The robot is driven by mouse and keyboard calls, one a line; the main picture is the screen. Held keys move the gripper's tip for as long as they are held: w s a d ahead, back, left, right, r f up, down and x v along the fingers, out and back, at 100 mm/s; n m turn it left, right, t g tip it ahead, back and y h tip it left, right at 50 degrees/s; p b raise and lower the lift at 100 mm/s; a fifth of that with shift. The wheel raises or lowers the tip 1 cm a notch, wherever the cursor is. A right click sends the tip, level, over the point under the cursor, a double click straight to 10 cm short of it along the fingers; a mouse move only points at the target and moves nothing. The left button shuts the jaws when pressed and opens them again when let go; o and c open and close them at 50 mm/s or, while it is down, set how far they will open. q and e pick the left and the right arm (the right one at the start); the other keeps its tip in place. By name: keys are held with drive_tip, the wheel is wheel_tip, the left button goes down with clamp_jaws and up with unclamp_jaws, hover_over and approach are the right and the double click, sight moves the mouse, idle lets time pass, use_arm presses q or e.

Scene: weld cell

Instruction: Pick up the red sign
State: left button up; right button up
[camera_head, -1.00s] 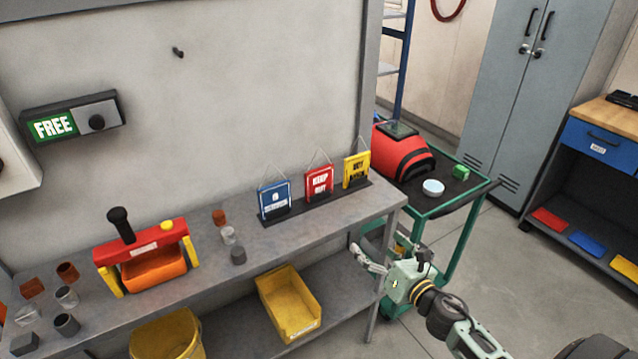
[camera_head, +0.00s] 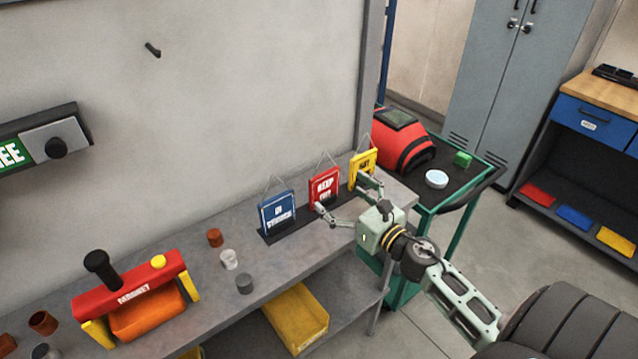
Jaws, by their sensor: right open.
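The red sign (camera_head: 324,188) stands upright in a dark rack (camera_head: 296,227) on the grey bench, with a thin wire hanger on top. A blue sign (camera_head: 278,213) stands to its left and a yellow sign (camera_head: 362,165) to its right. My right gripper (camera_head: 340,198) is open, its fingers spread and pointing toward the rack. One fingertip is near the lower right of the red sign and the other is in front of the yellow sign. Whether either touches cannot be told. My left gripper is not in view.
A yellow bin (camera_head: 297,318) sits on the shelf below. A green cart (camera_head: 455,202) with a red machine (camera_head: 402,140) stands right of the bench. A wall hook (camera_head: 152,49) is above.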

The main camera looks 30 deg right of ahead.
sight(326, 182)
drive_tip(key=shift+w+a+r+p, duration=0.1)
drive_tip(key=shift+w+r+p, duration=0.2)
drive_tip(key=shift+w, duration=0.25)
drive_tip(key=shift+w+a+r+p, duration=0.1)
drive_tip(key=shift+w+r+p, duration=0.1)
drive_tip(key=shift+w+p, duration=0.3)
drive_tip(key=w, duration=0.2)
drive_tip(key=shift+w+a+f+p, duration=0.15)
drive_tip(key=shift+w+p, duration=0.15)
drive_tip(key=shift+w, duration=0.05)
drive_tip(key=shift+w+a+f, duration=0.1)
drive_tip(key=shift+w+f, duration=0.05)
drive_tip(key=shift+w, duration=0.4)
drive_tip(key=c, duration=1.4)
use_arm(q)
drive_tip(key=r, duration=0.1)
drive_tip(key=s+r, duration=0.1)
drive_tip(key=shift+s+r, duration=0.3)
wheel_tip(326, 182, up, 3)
drive_tip(key=p, duration=0.3)
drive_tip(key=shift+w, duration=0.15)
use_arm(e)
wheel_tip(326, 182, up, 10)
drive_tip(key=shift+r, duration=0.1)
